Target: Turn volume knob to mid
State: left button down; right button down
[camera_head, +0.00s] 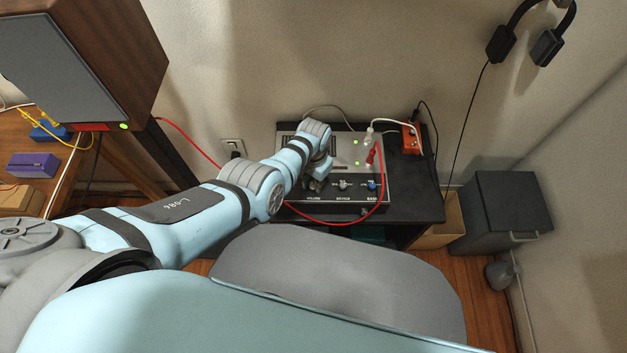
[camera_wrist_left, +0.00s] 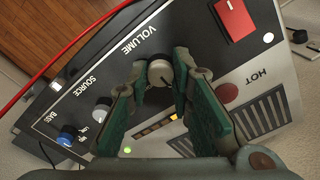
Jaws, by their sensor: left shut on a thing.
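The volume knob (camera_wrist_left: 160,73) is a pale, round knob beside the VOLUME lettering on a grey and black amplifier panel (camera_wrist_left: 108,75). My left gripper (camera_wrist_left: 158,82) has its green-padded fingers on either side of the knob and is shut on it. I cannot make out which way the knob points. In the head view my left gripper (camera_head: 317,183) comes down over the front left of the amplifier (camera_head: 330,208) and hides the knob. My right gripper is in neither view.
A source knob (camera_head: 344,185) and a blue bass knob (camera_head: 372,185) sit right of my gripper. A red plug (camera_head: 371,156) and red cable (camera_head: 340,222) loop around the panel's front. An orange box (camera_head: 411,139) stands behind right on the black table (camera_head: 425,205). A wooden cabinet (camera_head: 130,45) stands left.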

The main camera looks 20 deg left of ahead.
aim_at(314, 184)
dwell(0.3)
pick_arm(q)
jog(key=c, duration=1.4)
grip_release()
jog(key=shift+w+r, duration=0.1)
jog(key=shift+r, duration=0.5)
notch_tip(314, 184, up, 11)
jog(key=shift+f, duration=0.1)
